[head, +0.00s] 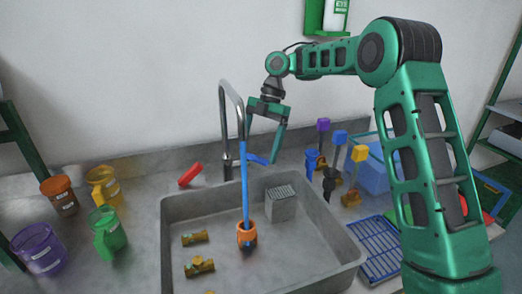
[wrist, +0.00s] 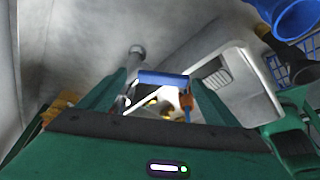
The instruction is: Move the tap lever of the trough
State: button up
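The trough (head: 176,217) is a grey sink set in a worktop. Its tap (head: 228,150) is a grey bent pipe at the back edge. The blue tap lever (head: 258,160) sticks out to the right of the tap's base. My gripper (head: 260,153) points down beside the tap, with its fingers apart. In the wrist view the blue lever (wrist: 163,78) lies crosswise in the gap between the fingertips of my gripper (wrist: 158,84). I cannot tell whether either finger touches it.
A blue upright rod (head: 245,190) runs down to an orange piece (head: 247,235) in the trough. A grey box (head: 281,204) and brass fittings (head: 199,267) lie there too. Coloured jugs (head: 107,232) stand left; blue and purple-topped tools (head: 338,150) stand right.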

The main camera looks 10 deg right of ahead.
jog(key=shift+s, duration=0.15)
jog(key=v, duration=1)
jog(key=shift+w+r, duration=0.25)
jog(key=shift+r, duration=0.05)
jog(key=shift+s+d, duration=0.1)
dwell(0.4)
